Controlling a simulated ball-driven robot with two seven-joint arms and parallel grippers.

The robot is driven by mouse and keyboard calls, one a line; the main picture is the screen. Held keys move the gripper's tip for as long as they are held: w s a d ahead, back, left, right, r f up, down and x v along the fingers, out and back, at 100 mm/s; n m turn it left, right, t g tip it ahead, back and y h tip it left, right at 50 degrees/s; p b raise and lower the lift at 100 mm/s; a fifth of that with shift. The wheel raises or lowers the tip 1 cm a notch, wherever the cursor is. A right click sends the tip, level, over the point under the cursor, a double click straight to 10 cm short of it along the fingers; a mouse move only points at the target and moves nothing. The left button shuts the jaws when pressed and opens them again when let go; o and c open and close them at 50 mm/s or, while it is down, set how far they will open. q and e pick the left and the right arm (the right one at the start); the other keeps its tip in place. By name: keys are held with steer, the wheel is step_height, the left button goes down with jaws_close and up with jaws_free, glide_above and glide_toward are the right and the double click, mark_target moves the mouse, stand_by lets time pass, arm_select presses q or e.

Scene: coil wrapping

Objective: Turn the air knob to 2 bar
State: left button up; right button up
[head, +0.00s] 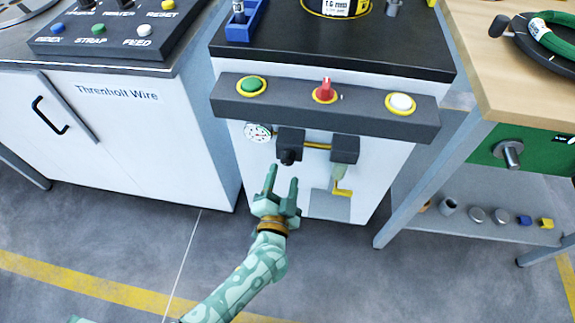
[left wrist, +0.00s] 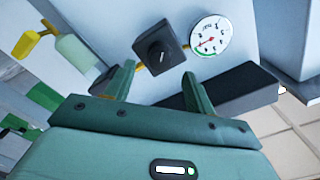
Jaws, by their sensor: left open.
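The black air knob (head: 287,157) sticks out below a dark block on the white cabinet front. In the left wrist view the knob (left wrist: 160,48) shows just beyond and between my fingertips. The round white pressure gauge (head: 258,132) sits left of the knob; in the left wrist view the gauge (left wrist: 210,35) shows a red needle, but its numbers are too small to read. My left gripper (head: 281,181) is open and empty, just below the knob in the head view, its fingers not closed around it. My right gripper is not in view.
A dark panel (head: 370,113) with a green button (head: 253,85), a red switch (head: 325,90) and a white button (head: 401,103) overhangs the knob. A second dark block (head: 344,149) with a bowl and yellow fitting (head: 342,191) stands to the right. The floor in front is clear.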

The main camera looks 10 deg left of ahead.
mark_target(287, 164)
arm_select(q)
steer(key=w+b, duration=0.1)
steer(key=w, duration=0.3)
steer(key=shift+a+f, duration=0.1)
steer(key=shift+f, duration=0.05)
steer(key=shift+w, duration=0.35)
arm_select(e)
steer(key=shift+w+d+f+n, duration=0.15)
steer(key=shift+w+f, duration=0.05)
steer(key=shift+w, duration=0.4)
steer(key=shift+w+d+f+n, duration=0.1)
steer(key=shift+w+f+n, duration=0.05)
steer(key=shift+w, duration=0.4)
arm_select(q)
steer(key=c, duration=0.9)
steer(key=shift+c, duration=0.2)
